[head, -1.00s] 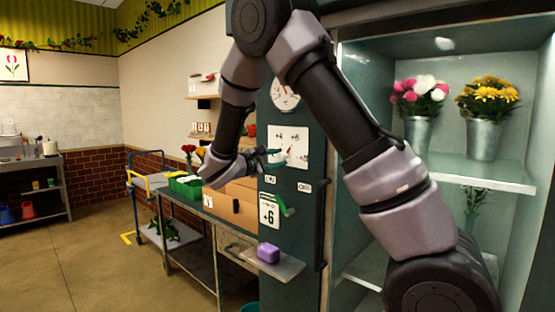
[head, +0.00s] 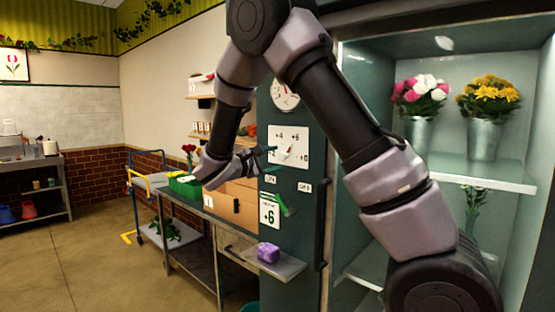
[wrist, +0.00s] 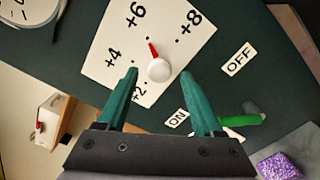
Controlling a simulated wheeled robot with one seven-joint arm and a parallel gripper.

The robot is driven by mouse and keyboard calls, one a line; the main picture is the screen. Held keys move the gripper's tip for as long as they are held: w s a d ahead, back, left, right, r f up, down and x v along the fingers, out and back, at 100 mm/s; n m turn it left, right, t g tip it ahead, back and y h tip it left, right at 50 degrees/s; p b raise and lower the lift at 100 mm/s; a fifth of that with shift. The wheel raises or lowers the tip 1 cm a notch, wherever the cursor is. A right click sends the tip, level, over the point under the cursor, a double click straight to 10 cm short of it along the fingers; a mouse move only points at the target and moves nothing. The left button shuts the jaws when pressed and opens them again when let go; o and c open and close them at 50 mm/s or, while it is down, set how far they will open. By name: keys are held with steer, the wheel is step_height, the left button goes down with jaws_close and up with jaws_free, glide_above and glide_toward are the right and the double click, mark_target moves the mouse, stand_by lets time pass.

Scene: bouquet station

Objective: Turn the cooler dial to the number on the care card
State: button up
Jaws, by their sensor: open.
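The cooler dial is a white knob (wrist: 158,70) with a red pointer on a white plate (head: 301,135) marked +2, +4, +6 and +8. In the wrist view the pointer points up and slightly left, towards the +6 side. The care card (head: 269,211) on the teal cooler front reads +6. My gripper (head: 273,159) is open in front of the plate. In the wrist view its green fingertips (wrist: 160,72) lie left and right of the knob; neither visibly touches it. I cannot tell how deep they reach.
A purple block (head: 268,252) lies on a small shelf below. The open cooler at right holds flowers in metal vases (head: 484,139).

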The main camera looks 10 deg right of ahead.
steer(key=v, duration=0.9)
steer(key=s+d+m+g+y, duration=0.3)
steer(key=s+d+m+g, duration=0.15)
steer(key=d, duration=0.35)
steer(key=s+d+m+g+y, duration=0.35)
steer(key=s+d, duration=0.25)
steer(key=d, duration=0.3)
steer(key=s+a+r+m+t+y, duration=0.1)
steer(key=s+r+m+t+y, duration=0.1)
steer(key=s+r+m+y, duration=0.1)
steer(key=s+a+r+m+t+y, duration=0.1)
steer(key=s+r+m+t+y, duration=0.1)
steer(key=s+m+y, duration=0.4)
steer(key=shift+s+a+r+t+y, duration=0.3)
steer(key=shift+s+r+y, duration=0.45)
steer(key=shift+s, duration=1.4)
steer(key=shift+r, duration=0.15)
